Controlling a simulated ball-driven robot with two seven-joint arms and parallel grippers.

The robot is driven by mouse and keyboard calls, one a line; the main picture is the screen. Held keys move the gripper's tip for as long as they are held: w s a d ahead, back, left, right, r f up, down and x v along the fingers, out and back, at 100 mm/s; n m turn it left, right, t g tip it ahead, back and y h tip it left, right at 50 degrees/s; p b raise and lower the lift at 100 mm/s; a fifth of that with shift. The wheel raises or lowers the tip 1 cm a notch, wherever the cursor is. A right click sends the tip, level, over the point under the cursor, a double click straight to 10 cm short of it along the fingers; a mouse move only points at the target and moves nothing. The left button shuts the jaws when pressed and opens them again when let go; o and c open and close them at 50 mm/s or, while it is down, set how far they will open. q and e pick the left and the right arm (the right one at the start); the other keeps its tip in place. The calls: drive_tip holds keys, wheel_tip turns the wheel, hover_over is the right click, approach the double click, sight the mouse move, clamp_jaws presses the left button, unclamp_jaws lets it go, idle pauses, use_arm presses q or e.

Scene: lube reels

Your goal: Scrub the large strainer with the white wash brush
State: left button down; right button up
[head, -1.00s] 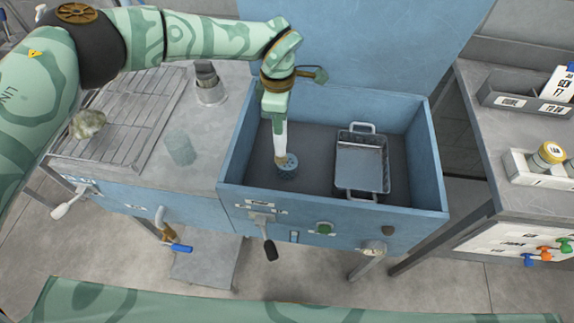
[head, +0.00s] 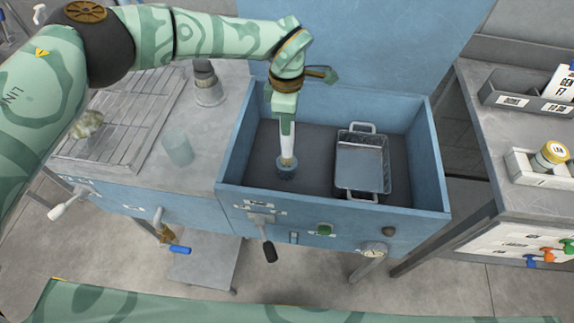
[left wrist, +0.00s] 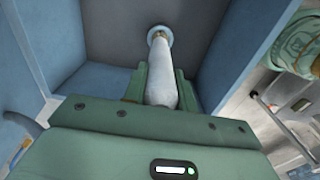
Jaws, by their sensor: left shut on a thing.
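My left gripper (head: 285,103) is shut on the handle of the white wash brush (head: 287,138) and holds it nearly upright in the blue tub. The left wrist view shows the white handle (left wrist: 161,80) between the gripper's two green fingers (left wrist: 160,92). A round pale blue piece is at the brush's lower end, just above a dark round patch; contact with the tub floor cannot be told. A rectangular metal mesh basket with two end handles, which looks like the large strainer (head: 362,168), sits in the right half of the tub, apart from the brush. My right gripper is not in view.
The blue tub (head: 335,207) has raised walls on all sides. Left of it are a wire rack (head: 122,130), a clear glass (head: 178,148) and a metal cup (head: 209,88). A side table (head: 505,200) with trays stands at right. The tub's left floor is clear.

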use_arm(q)
drive_tip(key=shift+a, duration=0.95)
drive_tip(key=d+b, duration=0.1)
drive_tip(key=d, duration=0.2)
drive_tip(key=shift+s+d+r, duration=0.1)
drive_tip(key=shift+d, duration=0.2)
drive_tip(key=shift+a, duration=0.1)
